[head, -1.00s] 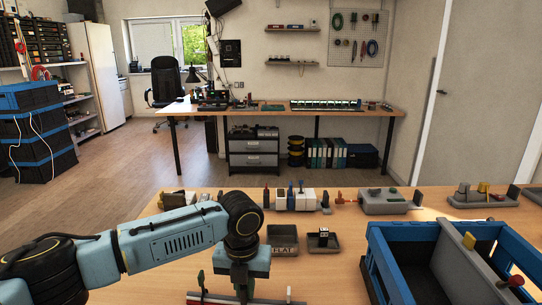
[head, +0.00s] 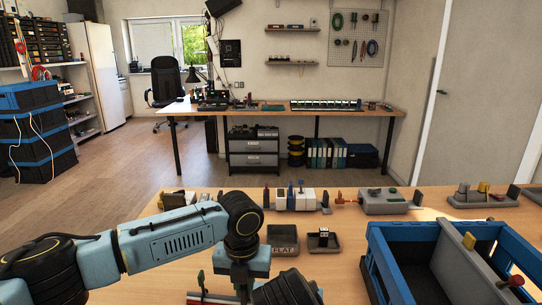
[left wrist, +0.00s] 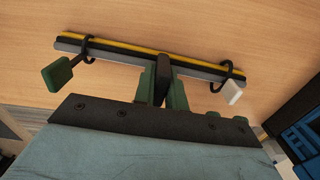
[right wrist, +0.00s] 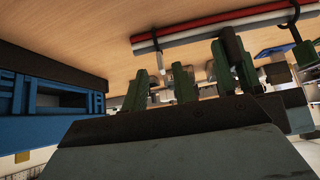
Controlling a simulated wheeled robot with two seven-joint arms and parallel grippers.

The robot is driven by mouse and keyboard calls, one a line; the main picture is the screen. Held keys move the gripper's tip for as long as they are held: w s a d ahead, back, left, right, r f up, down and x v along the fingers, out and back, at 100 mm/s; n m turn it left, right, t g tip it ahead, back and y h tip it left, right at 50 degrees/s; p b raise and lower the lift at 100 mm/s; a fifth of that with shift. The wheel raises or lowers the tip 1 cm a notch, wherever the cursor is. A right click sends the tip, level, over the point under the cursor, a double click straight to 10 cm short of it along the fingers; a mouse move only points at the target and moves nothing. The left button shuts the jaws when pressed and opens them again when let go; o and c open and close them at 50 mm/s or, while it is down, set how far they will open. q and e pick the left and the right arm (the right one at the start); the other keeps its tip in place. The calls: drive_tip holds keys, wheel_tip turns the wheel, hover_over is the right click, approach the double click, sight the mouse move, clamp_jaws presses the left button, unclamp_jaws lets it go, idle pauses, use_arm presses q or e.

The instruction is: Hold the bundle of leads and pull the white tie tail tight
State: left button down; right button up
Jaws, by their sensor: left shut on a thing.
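The bundle of leads (left wrist: 150,58), yellow, black and grey here, lies level above the table, with a loose black tie around it near each end. One tie tail ends in a green tab (left wrist: 58,74), the other in the white tab (left wrist: 233,92). My left gripper (left wrist: 163,88) is shut on the bundle's middle. In the right wrist view the bundle (right wrist: 205,28) shows red and white leads. My right gripper (right wrist: 161,82) is open, its fingers either side of the white tail in that picture; contact is not shown. In the head view my right arm hides the bundle's right end.
A blue-and-grey crate (head: 402,283) stands at the right of the table. Small trays (head: 283,249) (head: 322,251) lie beyond the grippers. Connector blocks (head: 300,203) and a grey fixture (head: 389,208) line the far edge.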

drive_tip(key=shift+x, duration=2.05)
drive_tip(key=shift+c, duration=0.5)
clamp_jaws()
drive_tip(key=shift+r, duration=1.45)
drive_tip(key=shift+o, duration=0.9)
unclamp_jaws()
